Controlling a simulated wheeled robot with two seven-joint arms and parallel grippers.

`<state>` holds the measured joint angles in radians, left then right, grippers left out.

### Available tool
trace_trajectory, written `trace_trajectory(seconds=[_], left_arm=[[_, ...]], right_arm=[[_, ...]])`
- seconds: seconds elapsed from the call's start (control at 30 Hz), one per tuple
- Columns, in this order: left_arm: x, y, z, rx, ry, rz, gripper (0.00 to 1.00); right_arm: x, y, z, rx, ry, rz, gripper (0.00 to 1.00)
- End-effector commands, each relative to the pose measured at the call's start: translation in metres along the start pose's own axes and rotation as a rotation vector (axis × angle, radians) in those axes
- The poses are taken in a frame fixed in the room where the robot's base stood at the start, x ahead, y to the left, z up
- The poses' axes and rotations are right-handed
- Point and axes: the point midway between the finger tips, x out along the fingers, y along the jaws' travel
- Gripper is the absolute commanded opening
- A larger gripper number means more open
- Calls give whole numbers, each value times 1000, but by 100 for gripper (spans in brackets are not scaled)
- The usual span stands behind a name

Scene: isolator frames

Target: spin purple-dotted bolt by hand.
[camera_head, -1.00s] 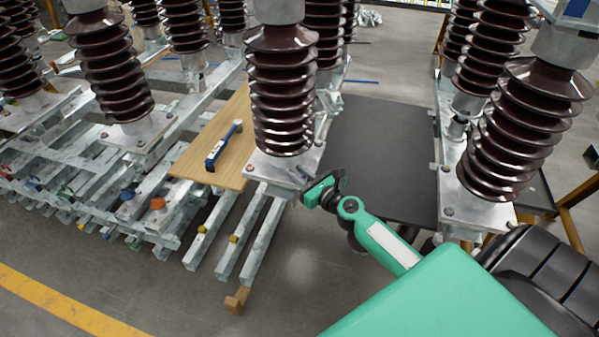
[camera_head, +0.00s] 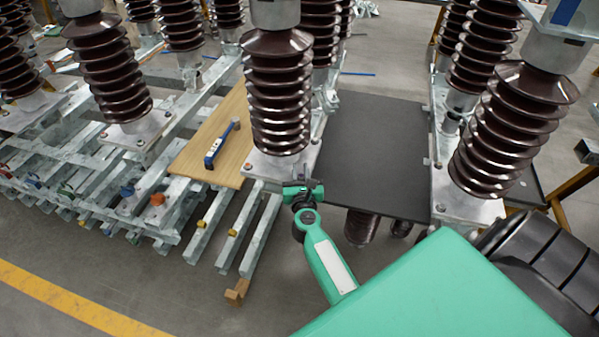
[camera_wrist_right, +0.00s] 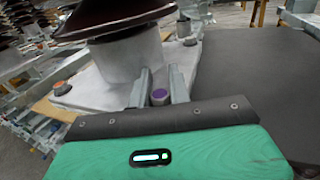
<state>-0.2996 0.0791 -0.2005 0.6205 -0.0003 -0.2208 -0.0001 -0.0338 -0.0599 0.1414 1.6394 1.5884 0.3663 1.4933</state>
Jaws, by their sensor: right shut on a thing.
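The purple-dotted bolt (camera_wrist_right: 159,96) shows in the right wrist view at the edge of a pale metal base plate (camera_wrist_right: 90,84), below a brown ribbed insulator. My right gripper (camera_wrist_right: 162,80) has one finger on each side of the bolt and is shut on it. In the head view my right gripper (camera_head: 306,187) is at the front right corner of the middle insulator's base plate (camera_head: 262,166). The bolt is hidden there. My left gripper is not in view.
A blue-handled tool (camera_head: 215,152) lies on a wooden board (camera_head: 190,160) left of the middle insulator (camera_head: 276,95). A dark flat panel (camera_head: 372,150) lies to the right. Another insulator (camera_head: 515,130) stands beyond it. Metal beams extend toward the front left.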

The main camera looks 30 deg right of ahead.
Motion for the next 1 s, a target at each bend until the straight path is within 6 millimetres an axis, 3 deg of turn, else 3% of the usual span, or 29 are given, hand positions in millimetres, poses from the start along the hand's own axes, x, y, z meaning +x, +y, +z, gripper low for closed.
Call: trace_trajectory(seconds=[0.73,0.77,0.83,0.87,1.0], left_arm=[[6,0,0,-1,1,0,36],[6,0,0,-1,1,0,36],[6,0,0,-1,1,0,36],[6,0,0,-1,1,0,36],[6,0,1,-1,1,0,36]], right_arm=[[0,-1,0,0,-1,-88,0],[0,-1,0,0,-1,-88,23],[0,-1,0,0,-1,-88,37],[0,-1,0,0,-1,-88,41],[0,-2,0,0,-1,-88,41]])
